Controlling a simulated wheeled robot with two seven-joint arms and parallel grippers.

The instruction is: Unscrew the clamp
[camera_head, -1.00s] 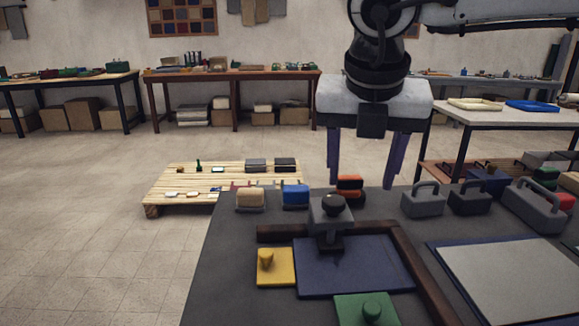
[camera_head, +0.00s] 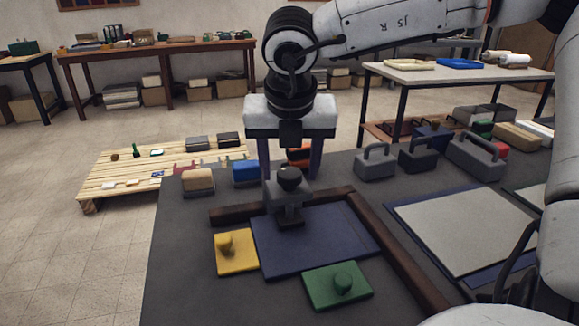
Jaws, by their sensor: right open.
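The clamp (camera_head: 288,200) is a grey block with a round black knob on top. It stands at the back edge of a dark blue board (camera_head: 318,240), by a brown wooden frame (camera_head: 394,258) on the dark table. My right gripper (camera_head: 291,178) points down just behind the clamp. Its two purple fingers are spread apart, one to each side of the knob in the picture, and the clamp partly hides the left finger's tip. Nothing is held. I cannot tell how far the fingers are from the knob. My left gripper is not in view.
Tan and blue (camera_head: 245,173) blocks stand at the back left, an orange one behind the gripper. Grey handled blocks (camera_head: 375,164) stand right.

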